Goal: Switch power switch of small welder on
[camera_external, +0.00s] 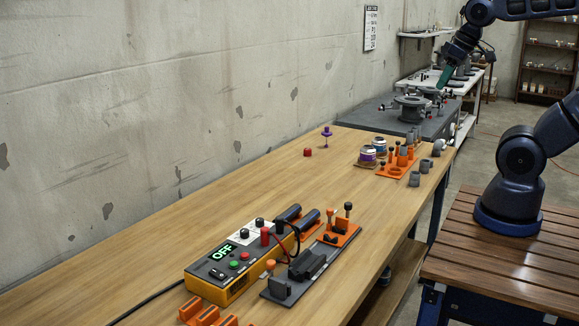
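The small welder (236,268) is a yellow box with a dark top on the near part of the wooden bench. Its green display (222,252) reads OFF. A green button (234,264) and a red button (245,256) sit on its top panel. A small switch (217,273) shows near its front left corner; its position is too small to tell. My gripper (445,78) is at the top right, over the far grey table and far from the welder. A green piece shows at its end; I cannot tell whether it is held or whether the fingers are open.
Right beside the welder is a dark clamp fixture (308,264) with orange parts. Orange blocks (205,314) lie in front. Farther back are an orange rack (396,165), tape rolls (367,154) and a red cap (308,152). A grey flanged pipe (411,107) stands on the far table. The bench's left side is clear.

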